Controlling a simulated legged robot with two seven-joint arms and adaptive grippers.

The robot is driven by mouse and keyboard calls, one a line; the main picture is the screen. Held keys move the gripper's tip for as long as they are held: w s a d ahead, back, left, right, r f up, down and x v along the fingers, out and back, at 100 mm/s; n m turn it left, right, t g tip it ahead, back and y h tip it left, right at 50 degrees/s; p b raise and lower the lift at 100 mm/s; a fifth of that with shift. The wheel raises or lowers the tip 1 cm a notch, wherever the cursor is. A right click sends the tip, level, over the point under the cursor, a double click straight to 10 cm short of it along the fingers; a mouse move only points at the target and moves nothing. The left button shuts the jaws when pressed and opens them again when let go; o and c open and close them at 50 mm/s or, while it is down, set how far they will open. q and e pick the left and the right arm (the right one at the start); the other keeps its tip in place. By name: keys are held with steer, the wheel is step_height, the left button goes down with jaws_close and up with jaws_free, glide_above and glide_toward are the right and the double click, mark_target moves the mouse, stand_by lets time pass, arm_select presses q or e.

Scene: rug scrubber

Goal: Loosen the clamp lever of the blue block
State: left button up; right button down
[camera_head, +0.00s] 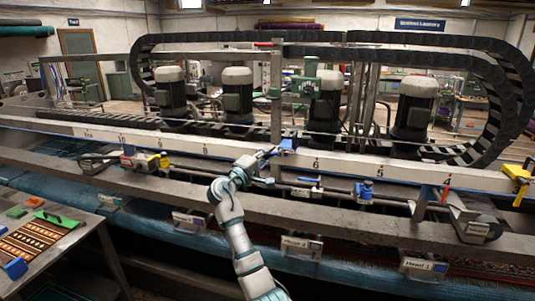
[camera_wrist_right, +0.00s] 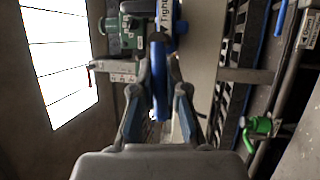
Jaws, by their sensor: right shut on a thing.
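The blue block (camera_head: 287,145) sits on the pale ruled rail near the middle of the head view. In the right wrist view the blue block (camera_wrist_right: 165,14) is at the top, with white lettering partly readable as "right". Its clamp lever (camera_wrist_right: 158,80) is a long dark blue bar pointing back toward the wrist camera. My right gripper (camera_head: 268,154) is at the block's left side; in the wrist view its two fingers (camera_wrist_right: 158,105) are shut on the lever, one on each side. How far the lever is turned is unclear. My left gripper is not in view.
A green block (camera_wrist_right: 124,30) is close beside the blue block. A lower bar carries another blue piece (camera_head: 364,191). A yellow block (camera_head: 516,173) sits at the rail's right end. Motors (camera_head: 236,95) and a black cable chain (camera_head: 480,60) stand behind. A sample table (camera_head: 75,262) is front left.

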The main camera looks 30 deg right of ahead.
steer(key=shift+f, duration=0.25)
steer(key=c, duration=1.2)
jaws_free()
steer(key=shift+r, duration=0.1)
steer(key=v, duration=1.2)
steer(key=shift+w+a, duration=0.1)
steer(key=shift+w, duration=0.05)
